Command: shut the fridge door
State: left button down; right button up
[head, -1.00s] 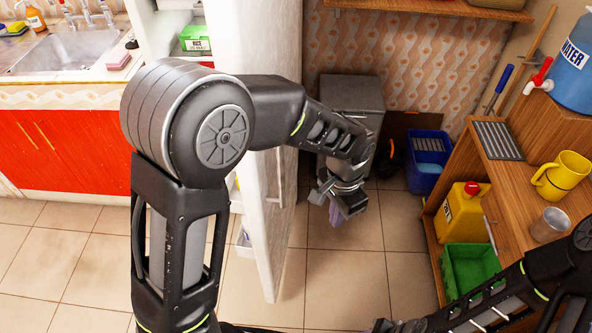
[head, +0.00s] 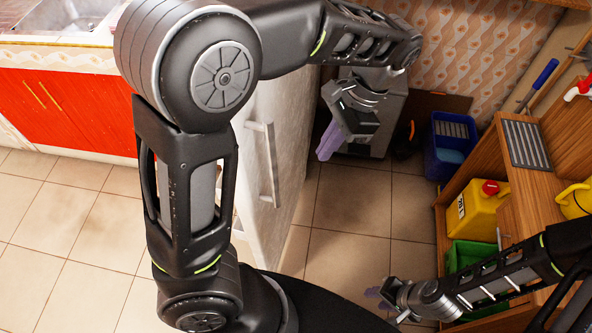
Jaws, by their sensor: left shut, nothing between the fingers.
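The white fridge door (head: 290,135) stands in the middle of the head view, its outer face with a long vertical handle (head: 265,165) turned toward the right. My left arm covers most of the door's left side and the fridge interior, so how wide the door is open cannot be told. My left gripper (head: 328,143) is shut and empty, with purple fingers pointing down, to the right of the door and apart from the handle.
A grey bin-like box (head: 375,130) stands behind my left gripper, with a blue bin (head: 450,150) beside it. A wooden shelf unit (head: 525,195) with a yellow jug (head: 475,212) and green crate (head: 470,255) stands on the right. Tiled floor (head: 350,205) lies clear between.

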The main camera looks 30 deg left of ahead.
pick_arm(q)
jog(key=s+a+f+p, duration=0.1)
jog(key=s+a+f, duration=0.4)
jog(key=f, duration=0.4)
jog(key=shift+s+a+f, duration=0.15)
jog(key=shift+s, duration=0.3)
jog(key=shift+a, duration=0.1)
